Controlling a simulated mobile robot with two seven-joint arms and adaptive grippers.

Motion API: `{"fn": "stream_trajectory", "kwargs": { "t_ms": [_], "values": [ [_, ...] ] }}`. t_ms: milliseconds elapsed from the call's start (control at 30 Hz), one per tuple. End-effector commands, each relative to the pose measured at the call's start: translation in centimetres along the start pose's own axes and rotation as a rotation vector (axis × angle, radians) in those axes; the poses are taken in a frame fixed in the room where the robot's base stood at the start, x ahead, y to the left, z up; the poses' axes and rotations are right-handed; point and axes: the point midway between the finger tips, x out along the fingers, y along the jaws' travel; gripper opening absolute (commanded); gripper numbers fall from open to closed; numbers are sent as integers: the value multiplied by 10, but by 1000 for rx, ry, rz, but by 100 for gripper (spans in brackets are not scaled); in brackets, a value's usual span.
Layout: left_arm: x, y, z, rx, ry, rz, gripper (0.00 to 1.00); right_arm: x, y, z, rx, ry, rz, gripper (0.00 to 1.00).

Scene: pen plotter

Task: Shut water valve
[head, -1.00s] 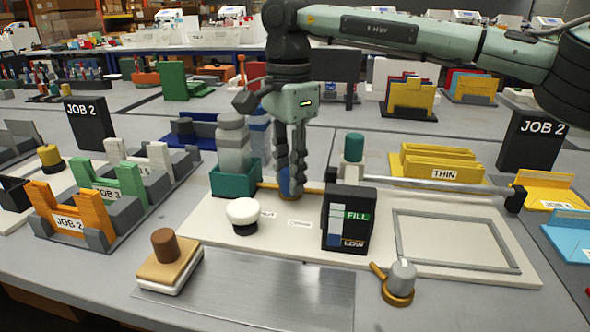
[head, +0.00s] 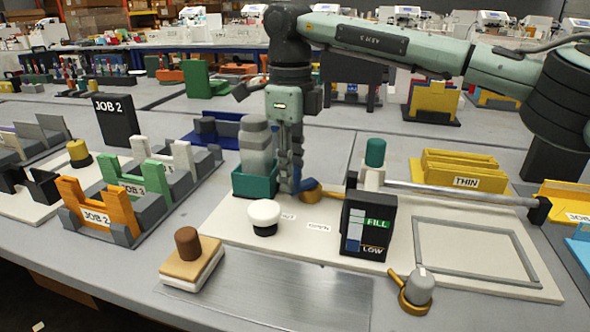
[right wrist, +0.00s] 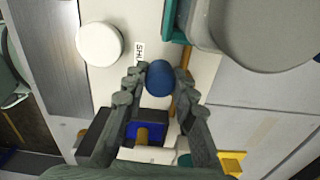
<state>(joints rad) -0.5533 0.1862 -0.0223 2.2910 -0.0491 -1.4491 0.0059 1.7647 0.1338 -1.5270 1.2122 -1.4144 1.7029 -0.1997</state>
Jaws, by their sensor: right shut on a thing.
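The water valve has a blue handle (right wrist: 160,76), seen from above between the fingers in the right wrist view. In the head view a small blue part (head: 308,184) and a brass-coloured part (head: 324,194) show beside the fingertips; the rest is hidden. My right gripper (head: 292,186) points down and is shut on the blue handle; it also shows in the right wrist view (right wrist: 162,80). A "SHUT" label (right wrist: 138,54) lies on the white board beside the valve. My left gripper is not in view.
A grey bottle in a teal holder (head: 254,184) stands close left of the gripper. A white round knob (head: 264,215) and a black FILL/LOW gauge (head: 368,226) stand in front. A teal-topped post (head: 375,153) and a long rail (head: 460,194) are to the right.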

Motion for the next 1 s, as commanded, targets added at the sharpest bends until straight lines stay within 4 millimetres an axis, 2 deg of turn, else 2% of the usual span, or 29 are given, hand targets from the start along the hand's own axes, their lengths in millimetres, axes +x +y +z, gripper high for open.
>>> {"fn": "stream_trajectory", "kwargs": {
  "t_ms": [300, 833, 867, 1000],
  "values": [
    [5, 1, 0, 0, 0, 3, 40, 0, -3, 4, 111, -1, 0, 0],
    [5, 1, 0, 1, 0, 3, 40, 0, -4, 5, 131, -2, -1, 0],
    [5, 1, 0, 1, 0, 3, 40, 0, -4, 5, 131, -2, -1, 30],
    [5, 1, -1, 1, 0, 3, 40, 0, -4, 5, 131, -2, 0, 48]
  ]
}}
